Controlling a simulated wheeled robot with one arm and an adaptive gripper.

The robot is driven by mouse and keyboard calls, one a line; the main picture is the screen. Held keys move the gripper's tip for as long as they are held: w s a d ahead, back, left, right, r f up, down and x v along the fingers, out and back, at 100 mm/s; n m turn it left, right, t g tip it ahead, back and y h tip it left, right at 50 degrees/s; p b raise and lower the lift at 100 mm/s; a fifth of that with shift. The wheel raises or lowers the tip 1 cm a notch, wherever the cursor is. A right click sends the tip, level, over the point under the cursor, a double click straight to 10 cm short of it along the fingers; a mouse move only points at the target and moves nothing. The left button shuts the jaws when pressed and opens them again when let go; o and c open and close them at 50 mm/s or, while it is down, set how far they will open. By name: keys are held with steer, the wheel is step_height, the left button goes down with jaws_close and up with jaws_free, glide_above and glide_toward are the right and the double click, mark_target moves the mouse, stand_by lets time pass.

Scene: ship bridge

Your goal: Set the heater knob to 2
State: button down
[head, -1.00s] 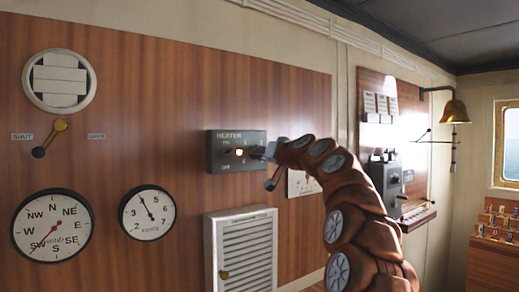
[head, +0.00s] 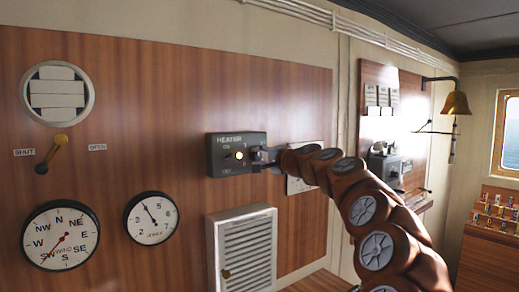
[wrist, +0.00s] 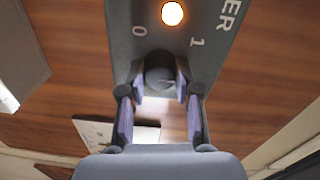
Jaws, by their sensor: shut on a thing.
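The heater box (head: 222,163) is a dark grey panel on the wood wall, marked HEATER, with a lit round lamp (head: 239,155). In the wrist view, the heater knob (wrist: 160,78) is a dark round knob on the box (wrist: 128,60), below the lit lamp (wrist: 172,13). The marks 0 and 1 show beside it; I see no 2. My gripper (wrist: 160,92) is shut on the knob, with one finger on each side. In the head view my gripper (head: 262,157) is at the right end of the box and hides the knob.
A white louvred cabinet (head: 244,258) sits below the box. A white plate (head: 300,172) is behind my arm. Two gauges (head: 60,236) (head: 150,218), a round vent and a shut/open lever (head: 51,153) are on the left wall.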

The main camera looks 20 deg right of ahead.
steer(key=m+p, duration=0.3)
steer(key=m, duration=0.1)
steer(key=shift+r, duration=0.15)
steer(key=shift+d+m+p, duration=0.1)
steer(key=shift+m+p, duration=0.45)
steer(key=shift+m, duration=1.15)
steer(key=shift+f, duration=0.2)
steer(key=c, duration=0.8)
jaws_free()
steer(key=v, duration=1.2)
steer(key=shift+f, duration=0.15)
